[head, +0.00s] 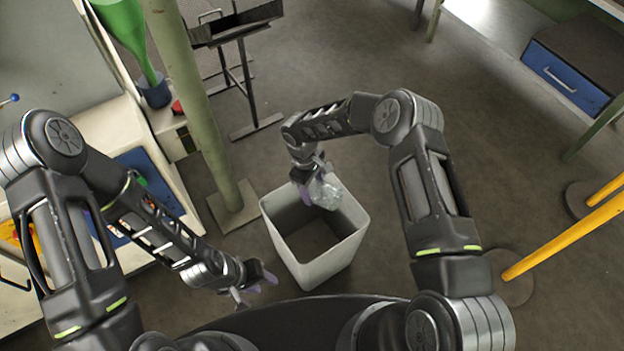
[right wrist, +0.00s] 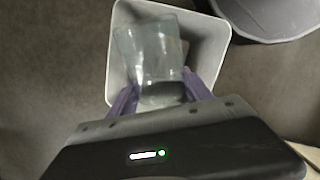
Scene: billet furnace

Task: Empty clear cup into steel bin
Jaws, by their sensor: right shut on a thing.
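The clear cup (head: 325,191) is held in my right gripper (head: 312,184) above the back part of the bin's opening. The bin (head: 330,268) is a light grey, square, open-topped container on the floor. In the right wrist view the purple fingers of my right gripper (right wrist: 163,92) are shut on the clear cup (right wrist: 150,55), one on each side. The cup is tilted over the bin (right wrist: 212,45). I cannot tell whether anything is left in the cup. My left gripper (head: 255,285) is left of the bin, empty, with its purple fingers apart.
A green post (head: 200,110) on a square base plate stands behind and left of the bin. A workbench (head: 150,140) lies on the left. A yellow rail (head: 565,237) is on the right. Open floor (head: 440,110) lies behind the bin.

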